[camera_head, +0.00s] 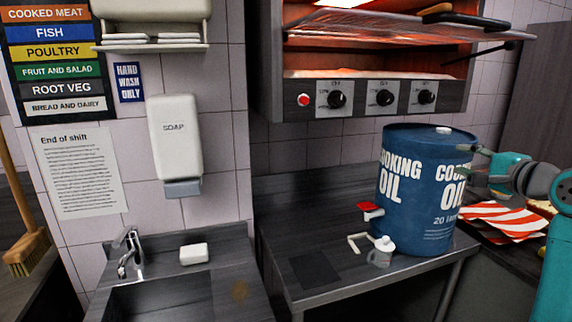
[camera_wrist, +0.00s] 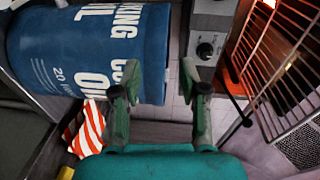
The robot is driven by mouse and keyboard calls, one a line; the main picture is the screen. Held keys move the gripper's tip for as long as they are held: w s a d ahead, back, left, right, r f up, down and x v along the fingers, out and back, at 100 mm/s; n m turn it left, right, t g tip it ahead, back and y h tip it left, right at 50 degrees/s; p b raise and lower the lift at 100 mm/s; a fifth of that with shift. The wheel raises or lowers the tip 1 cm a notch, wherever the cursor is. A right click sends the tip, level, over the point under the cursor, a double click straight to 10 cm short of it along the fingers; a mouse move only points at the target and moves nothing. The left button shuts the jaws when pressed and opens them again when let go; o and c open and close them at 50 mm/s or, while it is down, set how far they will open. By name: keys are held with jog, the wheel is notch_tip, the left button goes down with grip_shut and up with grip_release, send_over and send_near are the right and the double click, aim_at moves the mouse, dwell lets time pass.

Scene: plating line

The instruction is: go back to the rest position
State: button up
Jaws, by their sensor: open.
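My gripper (camera_wrist: 160,92) is open and empty in the wrist view, its two green fingers apart with nothing between them. In the head view my gripper (camera_head: 474,163) is at the right, beside the upper right side of a blue cooking oil drum (camera_head: 405,200). The drum stands upright on the metal counter. It also shows in the wrist view (camera_wrist: 60,50), lying across the upper left of the picture. I cannot tell whether a finger touches the drum.
A lit grill (camera_head: 370,95) hangs above the counter; its rack (camera_wrist: 285,65) is close on the right in the wrist view. A red-striped cloth (camera_head: 507,220) lies right. The counter's left part (camera_head: 290,225) is mostly clear.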

jog(key=a+f+h, duration=0.1)
jog(key=a+f, duration=0.2)
jog(key=f, duration=1.1)
jog(key=s+a+f+n+h, duration=0.1)
jog(key=s+a+f, duration=0.2)
jog(key=s+f, duration=0.45)
jog(key=s+a+f+n+h, duration=0.1)
jog(key=s+a+f, duration=0.3)
jog(key=f, duration=0.7)
jog(key=s+a+f+n+h, duration=0.1)
jog(key=s+a+f, duration=0.2)
jog(key=s+f, duration=0.5)
jog(key=s+a+f+n, duration=0.2)
jog(key=s+f, duration=0.1)
jog(key=s, duration=0.4)
jog(key=s+a+f+n+g+h, duration=0.1)
jog(key=s+a+f, duration=0.15)
jog(key=s, duration=0.45)
jog(key=s+a+f+n, duration=0.2)
jog(key=s+f, duration=0.1)
jog(key=s, duration=0.3)
jog(key=s+a+r+n, duration=0.1)
jog(key=s+r+n, duration=0.2)
jog(key=s, duration=0.6)
jog(key=s+a+r+n+y, duration=0.1)
jog(key=s+r+n, duration=0.2)
jog(key=s, duration=0.6)
jog(key=shift+s+a+r+n+g, duration=0.15)
jog(key=shift+s+a+n+g, duration=0.15)
jog(key=shift+s+a+n, duration=0.1)
